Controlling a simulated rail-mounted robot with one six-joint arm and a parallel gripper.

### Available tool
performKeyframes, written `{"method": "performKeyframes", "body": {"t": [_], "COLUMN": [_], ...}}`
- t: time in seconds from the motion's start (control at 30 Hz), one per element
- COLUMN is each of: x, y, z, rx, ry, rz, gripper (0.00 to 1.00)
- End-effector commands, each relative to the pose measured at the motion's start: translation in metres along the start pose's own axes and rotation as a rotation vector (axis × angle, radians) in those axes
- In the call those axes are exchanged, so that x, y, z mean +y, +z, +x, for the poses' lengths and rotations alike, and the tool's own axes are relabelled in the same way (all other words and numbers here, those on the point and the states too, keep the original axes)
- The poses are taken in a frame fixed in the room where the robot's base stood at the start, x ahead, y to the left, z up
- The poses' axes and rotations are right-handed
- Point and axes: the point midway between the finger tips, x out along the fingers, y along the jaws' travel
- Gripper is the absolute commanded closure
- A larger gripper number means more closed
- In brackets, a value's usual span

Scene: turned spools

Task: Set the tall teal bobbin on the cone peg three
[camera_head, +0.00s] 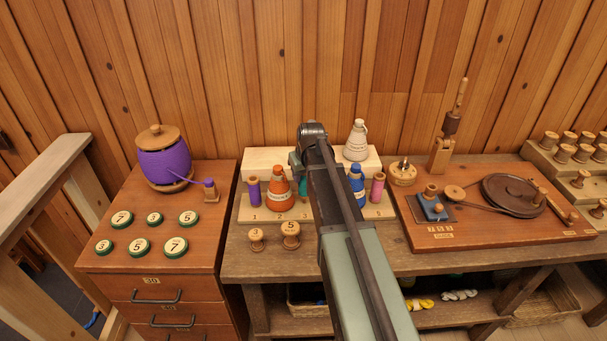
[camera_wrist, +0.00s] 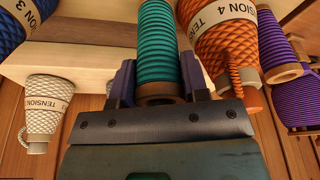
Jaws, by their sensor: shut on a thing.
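The tall teal bobbin, ribbed with a brown end, stands out in the wrist view (camera_wrist: 160,45) between the two jaws of my gripper (camera_wrist: 160,82). My gripper is shut on it near its brown end. In the head view only a sliver of the teal bobbin (camera_head: 302,187) shows beside my arm, between the orange cone and the blue cone. Its far end is cut off in the wrist view. Cone peg three is hidden, and I cannot tell whether the bobbin is on a peg. The pale rack (camera_head: 240,213) carries numbers along its front.
Close by are an orange cone (camera_head: 281,186), a blue cone (camera_head: 356,184), a purple spool (camera_head: 254,190) and a pink spool (camera_head: 377,188). A white cone (camera_head: 356,141) stands behind. Two wooden knobs (camera_head: 290,231) sit in front. A turning board (camera_head: 470,231) is at right.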

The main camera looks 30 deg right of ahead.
Motion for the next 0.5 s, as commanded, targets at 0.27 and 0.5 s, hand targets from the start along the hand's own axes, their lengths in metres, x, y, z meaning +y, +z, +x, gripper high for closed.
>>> {"method": "performKeyframes", "body": {"t": [0.27, 0.5], "x": [0.0000, 0.0000], "y": [0.0002, 0.0016], "z": [0.0007, 0.0058], "rx": [0.000, 0.000], "ry": [0.000, 0.000], "rz": [0.000, 0.000], "gripper": [0.82, 0.82]}}
